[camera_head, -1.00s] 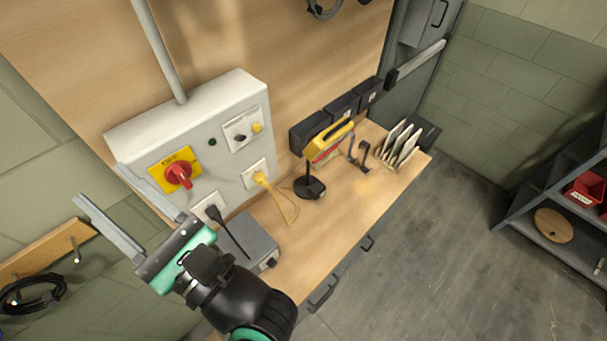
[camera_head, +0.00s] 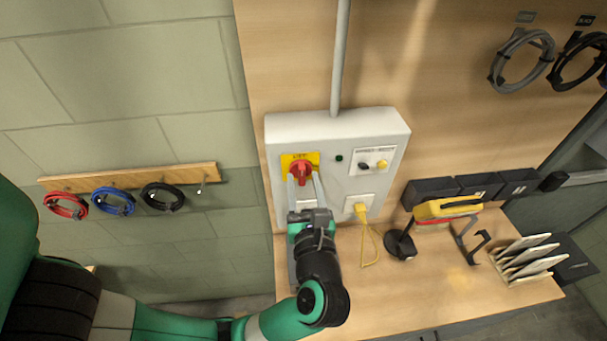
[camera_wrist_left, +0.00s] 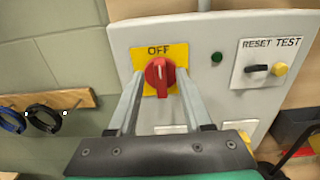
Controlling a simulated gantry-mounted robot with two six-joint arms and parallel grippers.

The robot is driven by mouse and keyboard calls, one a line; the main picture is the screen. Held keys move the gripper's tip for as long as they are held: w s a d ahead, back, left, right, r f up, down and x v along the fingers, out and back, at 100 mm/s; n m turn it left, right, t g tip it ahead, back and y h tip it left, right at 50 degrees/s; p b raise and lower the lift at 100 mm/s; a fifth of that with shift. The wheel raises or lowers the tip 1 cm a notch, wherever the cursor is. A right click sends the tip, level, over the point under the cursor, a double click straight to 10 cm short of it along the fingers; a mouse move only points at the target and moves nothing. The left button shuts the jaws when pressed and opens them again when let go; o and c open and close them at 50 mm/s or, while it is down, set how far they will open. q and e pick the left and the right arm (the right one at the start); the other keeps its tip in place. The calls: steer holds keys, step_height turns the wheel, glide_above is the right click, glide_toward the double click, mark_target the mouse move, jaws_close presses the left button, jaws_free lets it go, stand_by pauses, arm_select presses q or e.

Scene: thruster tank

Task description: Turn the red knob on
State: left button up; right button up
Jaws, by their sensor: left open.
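The red knob (camera_head: 300,172) sits on a yellow plate (camera_head: 290,159) at the left of a pale grey wall box (camera_head: 350,127). In the left wrist view the red knob (camera_wrist_left: 160,75) has its grip ridge pointing down, and the yellow plate reads OFF above it. My left gripper (camera_head: 304,184) is open in front of the box. In the left wrist view its two fingers (camera_wrist_left: 160,86) show on either side of the knob. I cannot tell whether they touch it. My right gripper is not in view.
The box also bears a green light (camera_wrist_left: 217,57) and a RESET TEST panel (camera_wrist_left: 268,62). A yellow cable (camera_head: 368,235) hangs below it. A lamp-like black stand (camera_head: 400,244) and a yellow-red device (camera_head: 447,208) stand on the workbench. Cable coils hang at left.

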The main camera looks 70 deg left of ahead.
arm_select(q)
steer(key=shift+w+a, duration=0.2)
steer(key=shift+a, duration=0.5)
steer(key=shift+c, duration=0.3)
jaws_close()
